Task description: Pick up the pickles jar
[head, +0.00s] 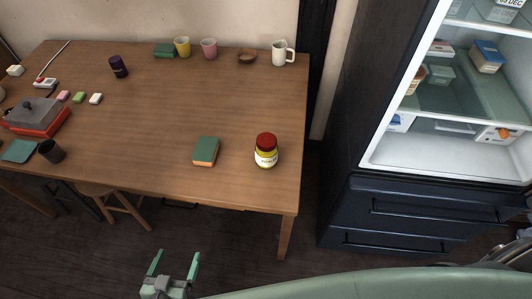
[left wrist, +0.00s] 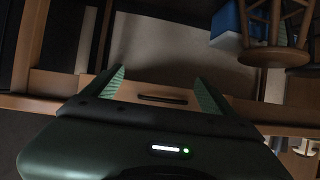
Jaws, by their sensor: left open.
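The pickles jar (head: 265,151) stands upright on the wooden table (head: 150,120), near its front right corner in the head view. It has a red lid, a yellow-green body and a white label. My left gripper (head: 174,262) is open and empty, low in front of the table and well apart from the jar. In the left wrist view its two green fingers (left wrist: 158,90) are spread with nothing between them; the jar does not show there. My right gripper is not in view.
Cups (head: 209,48), a bowl (head: 247,56) and a white mug (head: 283,54) stand at the back. An open fridge (head: 440,140) is at right. A stool (head: 112,198) is under the table's front left.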

